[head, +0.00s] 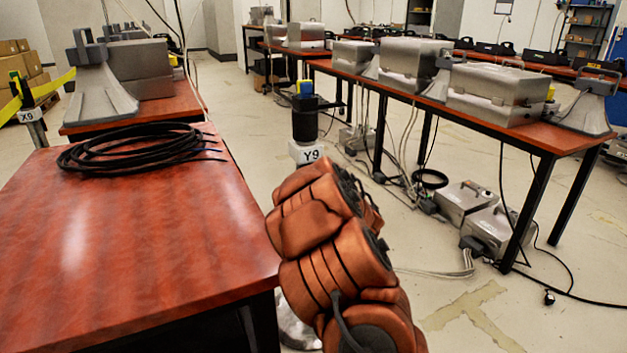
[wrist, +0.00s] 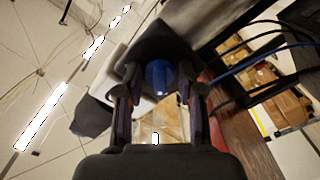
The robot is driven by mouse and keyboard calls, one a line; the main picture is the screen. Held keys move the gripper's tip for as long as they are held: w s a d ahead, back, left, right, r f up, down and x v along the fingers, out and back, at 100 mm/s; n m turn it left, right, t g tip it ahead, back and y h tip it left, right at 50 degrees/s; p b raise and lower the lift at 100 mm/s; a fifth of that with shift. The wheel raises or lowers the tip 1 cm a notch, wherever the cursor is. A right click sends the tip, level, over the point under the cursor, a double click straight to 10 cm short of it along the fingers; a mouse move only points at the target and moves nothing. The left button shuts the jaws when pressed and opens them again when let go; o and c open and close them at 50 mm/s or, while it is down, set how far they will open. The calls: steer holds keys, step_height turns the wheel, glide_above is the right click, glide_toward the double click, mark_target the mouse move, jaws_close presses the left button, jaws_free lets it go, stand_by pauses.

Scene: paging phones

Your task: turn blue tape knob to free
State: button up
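The blue tape knob (wrist: 158,78) shows in the wrist view as a rounded blue piece below a dark housing (wrist: 155,48). It lies between the tips of my gripper (wrist: 160,88). The two fingers stand apart on either side, with a visible gap to the blue piece. I cannot tell how deep the knob lies between them. My orange arm reaches up in front, and my gripper cannot be made out there.
A red-brown table (head: 120,255) with a coil of black cable (head: 135,148) is close on the left. A long table (head: 470,105) with metal cases stands at the right. Cables and grey boxes (head: 490,220) lie on the floor beneath it. Open floor shows at the lower right.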

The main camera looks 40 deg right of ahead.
steer(key=shift+s, duration=0.15)
steer(key=v, duration=0.7)
steer(key=shift+a, duration=0.1)
stand_by(0.5)
steer(key=s+a+r+m+g+h+p, duration=0.1)
steer(key=a+r+m+g+h+p, duration=0.2)
steer(key=r+p, duration=0.4)
steer(key=s+a+r+m+g+p, duration=0.25)
steer(key=r+g+p, duration=0.25)
steer(key=r+p, duration=0.3)
steer(key=s+a+r+g+y+p, duration=0.3)
steer(key=s+a+r+p, duration=0.2)
steer(key=s+a, duration=0.4)
steer(key=s+a+r+g+y+p, duration=0.3)
steer(key=s+a+p, duration=0.4)
steer(key=a, duration=0.8)
steer(key=s+a+r+g+y+p, duration=0.2)
steer(key=s+a+r+g+p, duration=0.2)
steer(key=s+a, duration=0.8)
step_height(320, 180, up, 3)
steer(key=p, duration=0.3)
steer(key=shift+s+g+y, duration=0.25)
steer(key=shift+g+y, duration=0.15)
